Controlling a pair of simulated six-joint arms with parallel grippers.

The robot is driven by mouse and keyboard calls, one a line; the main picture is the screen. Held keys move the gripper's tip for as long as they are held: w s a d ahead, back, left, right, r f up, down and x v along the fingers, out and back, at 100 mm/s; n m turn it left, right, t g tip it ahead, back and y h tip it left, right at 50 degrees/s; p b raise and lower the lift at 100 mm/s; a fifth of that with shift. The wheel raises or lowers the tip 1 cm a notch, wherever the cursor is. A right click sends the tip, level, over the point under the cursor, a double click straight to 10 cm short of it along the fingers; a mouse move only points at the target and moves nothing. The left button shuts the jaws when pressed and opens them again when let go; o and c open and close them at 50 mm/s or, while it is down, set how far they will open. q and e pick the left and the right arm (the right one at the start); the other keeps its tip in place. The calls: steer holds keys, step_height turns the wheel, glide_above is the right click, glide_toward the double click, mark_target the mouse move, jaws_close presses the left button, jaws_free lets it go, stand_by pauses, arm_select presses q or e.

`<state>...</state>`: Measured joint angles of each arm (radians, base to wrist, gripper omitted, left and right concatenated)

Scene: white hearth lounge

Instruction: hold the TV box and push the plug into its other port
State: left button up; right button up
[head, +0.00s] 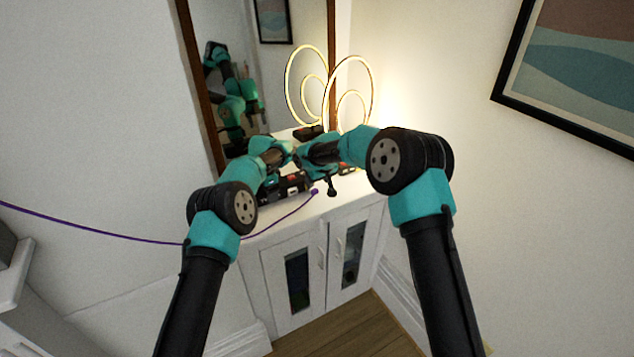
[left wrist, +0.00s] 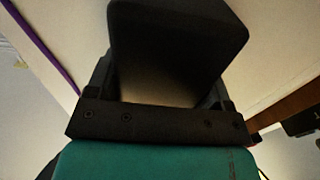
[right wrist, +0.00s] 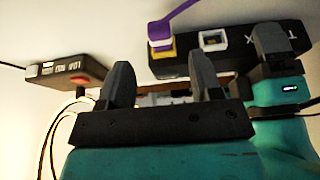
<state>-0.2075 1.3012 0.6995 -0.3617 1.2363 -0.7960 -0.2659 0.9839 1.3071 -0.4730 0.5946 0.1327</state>
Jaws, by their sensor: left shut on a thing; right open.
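The TV box (right wrist: 265,48) is black with pale lettering and shows at the upper right of the right wrist view. My left gripper (right wrist: 275,50) is shut on its right end; the box fills the jaws in the left wrist view (left wrist: 178,50). My right gripper (right wrist: 162,80) is open and empty, below and left of the box. In the head view, my arms partly hide the box (head: 290,186).
Glowing ring lamps (head: 347,90) stand behind on the white cabinet (head: 330,212), beside a mirror (head: 265,80). The purple cable (head: 100,230) runs off to the left.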

steer(key=shift+s+d+r, duration=0.1)
steer(key=shift+s+r, duration=0.1)
steer(key=shift+r, duration=0.45)
arm_select(q)
steer(key=o, duration=1.2)
steer(key=shift+r, duration=0.1)
step_height(320, 180, up, 12)
steer(key=shift+f, duration=0.1)
